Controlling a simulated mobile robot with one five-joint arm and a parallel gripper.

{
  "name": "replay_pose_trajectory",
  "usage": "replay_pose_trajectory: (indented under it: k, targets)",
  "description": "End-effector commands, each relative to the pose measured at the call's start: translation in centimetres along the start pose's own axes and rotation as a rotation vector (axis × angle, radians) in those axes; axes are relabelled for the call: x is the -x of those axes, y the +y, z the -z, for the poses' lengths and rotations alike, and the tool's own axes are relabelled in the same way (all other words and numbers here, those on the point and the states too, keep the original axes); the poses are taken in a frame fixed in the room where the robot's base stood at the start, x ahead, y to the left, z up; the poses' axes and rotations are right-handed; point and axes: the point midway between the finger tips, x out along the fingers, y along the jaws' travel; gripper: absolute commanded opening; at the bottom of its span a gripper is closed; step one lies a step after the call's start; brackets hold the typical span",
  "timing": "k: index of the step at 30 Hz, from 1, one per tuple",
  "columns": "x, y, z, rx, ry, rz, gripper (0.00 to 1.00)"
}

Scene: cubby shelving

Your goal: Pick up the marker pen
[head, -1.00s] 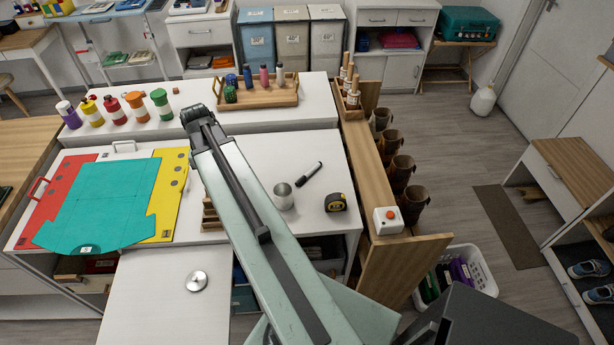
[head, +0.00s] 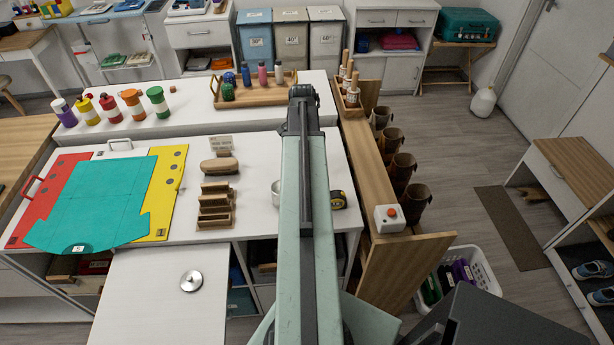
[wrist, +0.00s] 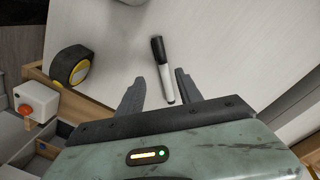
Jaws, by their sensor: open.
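The marker pen (wrist: 163,72) has a black cap and a white barrel and lies on the white tabletop in the wrist view. My gripper (wrist: 155,82) is open, with its two dark fingers spread. The lower end of the pen shows between the fingers in the picture, nearer the right one; the cap points away. I cannot tell the height of the fingers above the table. In the head view my arm and gripper (head: 303,95) hide the pen.
A black and yellow tape measure (wrist: 70,66) lies left of the pen, and a white box with a red-orange button (wrist: 33,101) is farther left. In the head view a metal cup (head: 276,190) is partly behind my arm. A brush (head: 219,166) and a wooden holder (head: 216,205) stand left.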

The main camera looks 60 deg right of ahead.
Motion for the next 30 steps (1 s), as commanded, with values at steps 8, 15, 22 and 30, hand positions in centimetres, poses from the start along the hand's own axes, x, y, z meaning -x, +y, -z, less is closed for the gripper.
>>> replay_pose_trajectory:
  k: [8, 15, 22, 30]
  targets:
    - [-4.7, -0.6, 0.0, 0.001, 0.000, 0.000, 0.42]
    - [-5.0, -0.6, 0.0, 0.002, 0.000, 0.000, 0.42]
    - [-5.0, -0.6, 0.0, 0.002, 0.000, 0.000, 0.42]
    - [-5.1, -0.6, 0.0, 0.002, 0.000, 0.000, 0.00]
